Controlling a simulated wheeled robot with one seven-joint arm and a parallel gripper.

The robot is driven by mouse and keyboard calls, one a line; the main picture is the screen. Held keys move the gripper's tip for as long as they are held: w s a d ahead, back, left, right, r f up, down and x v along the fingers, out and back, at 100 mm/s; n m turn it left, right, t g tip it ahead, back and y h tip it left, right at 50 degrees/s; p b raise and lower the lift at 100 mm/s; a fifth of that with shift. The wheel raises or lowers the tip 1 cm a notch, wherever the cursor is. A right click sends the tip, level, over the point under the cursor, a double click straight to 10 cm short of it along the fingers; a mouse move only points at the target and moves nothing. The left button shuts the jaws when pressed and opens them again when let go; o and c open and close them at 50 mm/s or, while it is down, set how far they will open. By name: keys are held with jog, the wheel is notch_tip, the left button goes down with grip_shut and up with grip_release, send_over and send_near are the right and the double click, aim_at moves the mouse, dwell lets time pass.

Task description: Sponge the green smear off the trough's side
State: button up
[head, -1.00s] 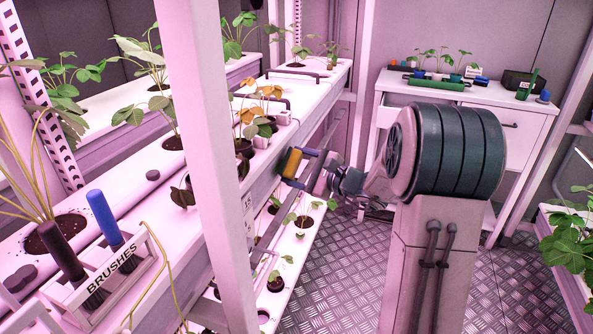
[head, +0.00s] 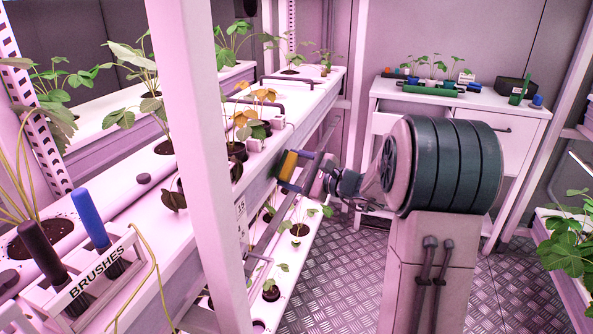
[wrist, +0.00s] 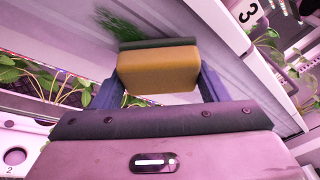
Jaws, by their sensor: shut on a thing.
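My gripper (head: 293,168) is shut on a yellow sponge with a dark scouring face. In the wrist view the sponge (wrist: 158,70) sits between my blue fingers, its dark face turned toward the trough. The green smear (wrist: 118,27) shows just beyond the sponge's upper left, on the trough's pale side (wrist: 195,30); part of it may be hidden behind the sponge. In the head view the sponge is close to the side of the upper trough (head: 262,188). I cannot tell whether it touches.
A white upright post (head: 205,150) stands at the left front, beside a brush holder (head: 85,285) with two brushes. A lower shelf with plants (head: 300,229) runs under the trough. A white cabinet (head: 455,125) stands at the back. The metal floor (head: 335,290) is clear.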

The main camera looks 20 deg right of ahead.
jog(key=shift+s+a+b, duration=0.6)
jog(key=shift+s+a, duration=0.15)
jog(key=shift+s, duration=0.3)
jog(key=shift+s+a+b, duration=0.55)
jog(key=shift+s+a, duration=0.15)
jog(key=shift+s, duration=0.4)
jog(key=shift+s+a+b, duration=0.6)
jog(key=shift+s+a, duration=0.15)
jog(key=shift+s, duration=0.3)
jog(key=shift+d, duration=0.1)
jog(key=s+d+f+b, duration=0.1)
jog(key=s+d, duration=0.2)
jog(key=d, duration=0.2)
jog(key=shift+f, duration=0.2)
jog(key=shift+s, duration=0.15)
jog(key=shift+s+d+f+b, duration=0.15)
jog(key=shift+s+d+b, duration=0.1)
jog(key=shift+s+d, duration=0.25)
jog(key=shift+s+d+f+b, duration=0.15)
jog(key=shift+s+d+b, duration=0.15)
jog(key=shift+d, duration=0.4)
jog(key=shift+a, duration=0.1)
